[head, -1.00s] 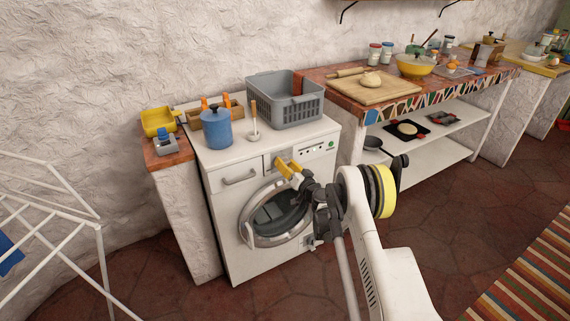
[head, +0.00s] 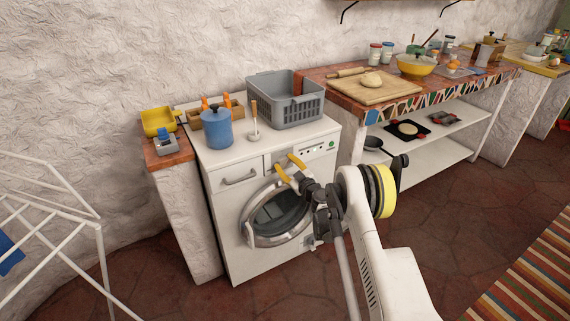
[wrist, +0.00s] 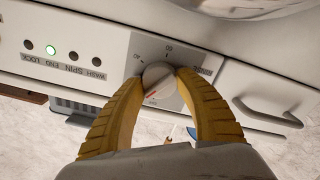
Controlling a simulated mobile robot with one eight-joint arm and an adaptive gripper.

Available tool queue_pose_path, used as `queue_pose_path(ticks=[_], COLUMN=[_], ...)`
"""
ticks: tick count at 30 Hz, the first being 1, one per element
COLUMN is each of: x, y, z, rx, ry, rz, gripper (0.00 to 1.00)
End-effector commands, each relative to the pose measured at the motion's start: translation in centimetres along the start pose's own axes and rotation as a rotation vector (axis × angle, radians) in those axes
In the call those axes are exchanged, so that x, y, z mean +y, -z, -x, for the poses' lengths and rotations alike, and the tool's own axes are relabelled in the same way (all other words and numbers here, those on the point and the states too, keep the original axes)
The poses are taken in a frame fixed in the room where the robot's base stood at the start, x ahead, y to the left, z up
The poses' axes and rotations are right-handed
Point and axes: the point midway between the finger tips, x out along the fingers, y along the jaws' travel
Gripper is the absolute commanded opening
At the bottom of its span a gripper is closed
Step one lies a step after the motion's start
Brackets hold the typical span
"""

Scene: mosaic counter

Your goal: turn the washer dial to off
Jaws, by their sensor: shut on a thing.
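The white washer (head: 222,185) stands against the wall, with its round door closed. Its dial (wrist: 158,76) is a grey knob on a light square plate, seen upside down in the wrist view. A red mark on the knob points down and slightly left in that view, close to a small label too blurred to read surely. My gripper (head: 290,168) has two yellow fingers, which also show in the wrist view (wrist: 160,80). They are shut on the dial, one tip on each side. In the head view the fingers hide the dial.
In the wrist view a green light (wrist: 50,51) is lit among several dark ones, and a drawer handle (wrist: 268,112) is beside the dial. A grey basket (head: 285,98), a blue pot (head: 216,128) and a brush stand on the washer.

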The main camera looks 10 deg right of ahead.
Motion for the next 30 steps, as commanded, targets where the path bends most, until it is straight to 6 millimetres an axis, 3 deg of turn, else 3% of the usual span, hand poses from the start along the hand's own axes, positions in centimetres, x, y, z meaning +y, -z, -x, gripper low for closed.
queue_pose_path(ticks=[15, 30], x=[0.00, -0.06], y=[0.07, 0.05], z=[-0.06, -0.06], rx=[0.000, 0.000], ry=[-0.002, -0.001], rz=[0.429, 0.590], gripper=[0.10, 0.10])
